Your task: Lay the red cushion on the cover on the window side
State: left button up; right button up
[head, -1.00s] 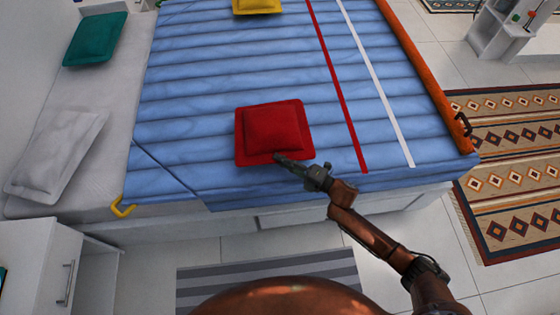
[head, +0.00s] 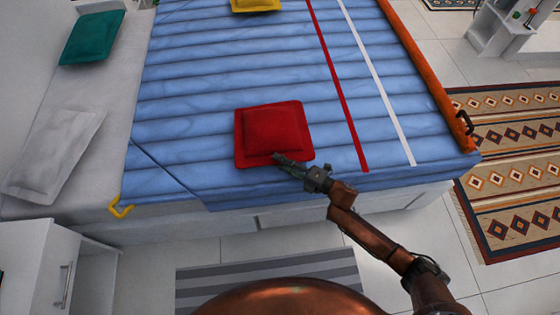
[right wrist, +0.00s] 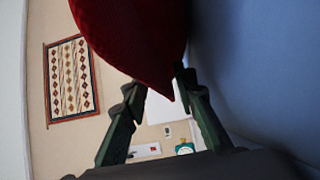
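The red cushion (head: 272,130) lies flat on the blue quilted cover (head: 215,85), near the bed's near edge and left of the red stripe. My right gripper (head: 283,163) is at the cushion's near edge, low over the cover. In the right wrist view the fingers (right wrist: 160,100) stand apart, with a corner of the red cushion (right wrist: 140,35) showing between and beyond their tips. The gripper looks open; whether a finger still touches the cushion is unclear. My left gripper is out of view.
A yellow cushion (head: 255,5) lies at the cover's far side. A teal cushion (head: 92,38) and a white pillow (head: 55,155) lie on the bare bed at left. An orange rail (head: 430,75) runs along the right. A white cabinet (head: 35,265) stands front left.

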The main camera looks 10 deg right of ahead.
jog(key=shift+r, duration=0.1)
